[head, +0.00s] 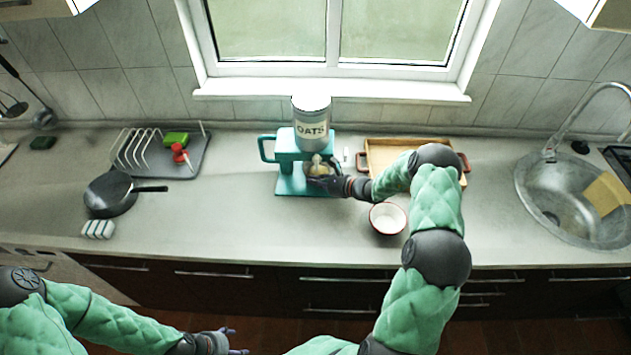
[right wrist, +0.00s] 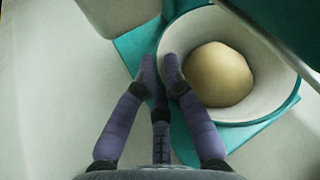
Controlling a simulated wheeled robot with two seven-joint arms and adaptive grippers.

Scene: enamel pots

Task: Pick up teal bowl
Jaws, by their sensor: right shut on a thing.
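The teal bowl (right wrist: 266,62) has a white inside and a teal outside and holds a pale round dough ball (right wrist: 218,75). It sits on the base of a teal stand mixer (head: 288,178), under the mixer's head. My right gripper (right wrist: 161,68) is shut on the near rim of the bowl, with its fingertips close together at the wall. In the head view the right gripper (head: 332,184) partly hides the bowl. My left gripper (head: 230,342) is low in the head view, in front of the counter, open and empty.
An oats can (head: 311,125) stands on the mixer. A wooden tray (head: 385,152) lies behind my right forearm, and a white red-rimmed bowl (head: 388,218) stands in front. A pan (head: 108,195) and dish rack (head: 150,150) are left; a sink (head: 560,215) is right.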

